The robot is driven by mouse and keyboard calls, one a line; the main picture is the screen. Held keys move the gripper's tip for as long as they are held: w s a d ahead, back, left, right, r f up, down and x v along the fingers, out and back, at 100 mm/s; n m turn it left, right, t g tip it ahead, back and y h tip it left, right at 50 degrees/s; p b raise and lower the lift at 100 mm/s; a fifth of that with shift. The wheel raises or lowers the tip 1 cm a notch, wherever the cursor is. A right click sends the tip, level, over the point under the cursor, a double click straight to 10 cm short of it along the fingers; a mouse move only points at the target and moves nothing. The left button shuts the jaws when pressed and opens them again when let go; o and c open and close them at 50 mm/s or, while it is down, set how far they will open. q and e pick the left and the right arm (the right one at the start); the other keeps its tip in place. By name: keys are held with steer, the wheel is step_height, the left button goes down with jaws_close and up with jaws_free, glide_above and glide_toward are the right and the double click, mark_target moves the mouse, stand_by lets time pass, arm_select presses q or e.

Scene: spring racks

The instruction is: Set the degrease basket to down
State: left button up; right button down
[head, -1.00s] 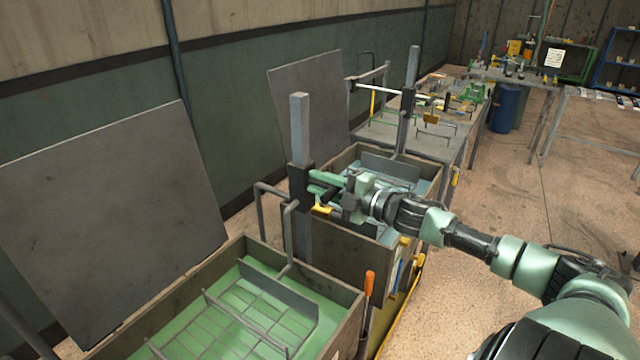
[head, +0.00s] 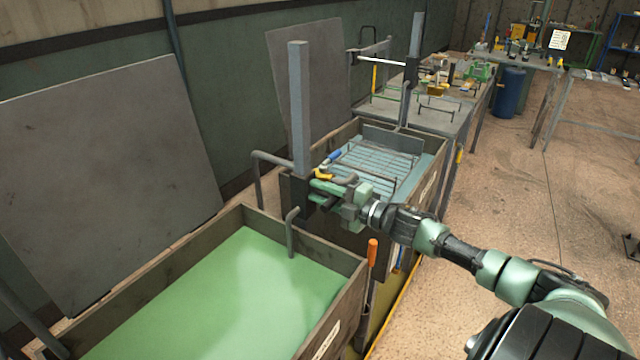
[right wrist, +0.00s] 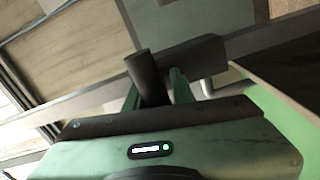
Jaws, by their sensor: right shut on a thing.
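The degrease tank (head: 250,215) in front holds flat green liquid (head: 215,305). No basket mesh shows above the liquid. A bent grey hanger rod (head: 290,235) runs from the dark sliding carriage (head: 298,198) down into the tank. The carriage sits low on the upright grey post (head: 299,100). My right gripper (head: 322,192) is at the carriage. In the right wrist view its fingers (right wrist: 154,90) are shut on a dark round handle (right wrist: 140,66). My left gripper is not in view.
A second tank (head: 425,150) behind holds a wire basket (head: 375,165) with its own post (head: 414,60). An orange-handled tool (head: 373,252) stands at the front tank's right corner. Grey panels (head: 110,180) lean at the left. Open floor (head: 500,230) lies right.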

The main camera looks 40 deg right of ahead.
steer(key=shift+s+a+f+b, duration=0.15)
steer(key=shift+f+b, duration=0.15)
steer(key=shift+f, duration=1.25)
steer(key=c, duration=1.2)
jaws_free()
steer(key=shift+c, duration=0.2)
steer(key=shift+r, duration=0.1)
steer(key=shift+r, duration=0.1)
steer(key=v, duration=0.7)
steer(key=shift+s+d, duration=0.3)
steer(key=shift+s, duration=0.1)
